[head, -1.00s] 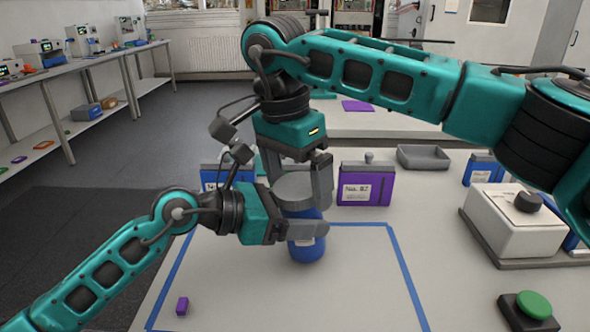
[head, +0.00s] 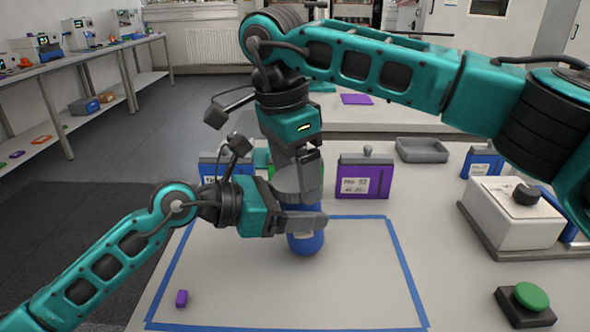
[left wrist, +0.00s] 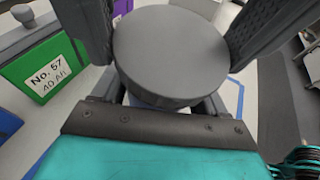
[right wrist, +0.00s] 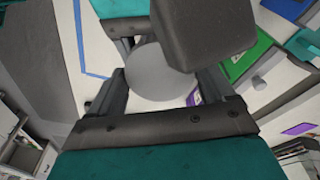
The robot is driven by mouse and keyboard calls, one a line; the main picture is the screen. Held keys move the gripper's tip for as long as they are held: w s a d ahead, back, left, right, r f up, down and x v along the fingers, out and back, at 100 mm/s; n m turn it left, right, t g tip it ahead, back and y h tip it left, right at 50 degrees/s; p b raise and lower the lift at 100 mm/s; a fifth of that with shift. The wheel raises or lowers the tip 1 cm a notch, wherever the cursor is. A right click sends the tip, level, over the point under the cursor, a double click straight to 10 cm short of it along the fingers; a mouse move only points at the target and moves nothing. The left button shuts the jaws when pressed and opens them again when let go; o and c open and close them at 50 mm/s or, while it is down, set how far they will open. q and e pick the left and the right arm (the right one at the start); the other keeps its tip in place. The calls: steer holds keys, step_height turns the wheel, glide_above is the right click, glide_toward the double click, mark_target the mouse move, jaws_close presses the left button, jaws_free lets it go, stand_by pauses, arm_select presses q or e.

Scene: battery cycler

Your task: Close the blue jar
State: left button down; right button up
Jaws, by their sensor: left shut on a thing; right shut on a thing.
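The blue jar (head: 305,243) stands upright inside the blue tape outline, partly hidden by my left gripper. My left gripper (head: 307,223) is shut on the jar's body from the left. My right gripper (head: 299,182) points down from above and is shut on the grey round lid (head: 291,190) at the jar's mouth. The lid looks level and right over the jar; I cannot tell whether it is fully seated. The lid also shows as a grey disc in the left wrist view (left wrist: 170,52) and in the right wrist view (right wrist: 158,80).
A purple battery case (head: 364,180) and others stand behind the jar. A grey tray (head: 422,150), white device (head: 515,218) and green button (head: 530,297) are at the right.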

steer(key=m, duration=0.6)
steer(key=shift+m, duration=0.4)
steer(key=o, duration=1)
steer(key=shift+s+a+r, duration=0.1)
steer(key=shift+a+r, duration=0.1)
steer(key=shift+r, duration=0.95)
steer(key=shift+s+a+r, duration=0.1)
steer(key=shift+a+r, duration=0.05)
steer(key=shift+r, duration=0.95)
steer(key=r+n, duration=0.1)
steer(key=n, duration=0.1)
steer(key=r+n, duration=0.2)
steer(key=n, duration=0.1)
steer(key=shift+a+r+n, duration=0.2)
steer(key=shift+n, duration=0.1)
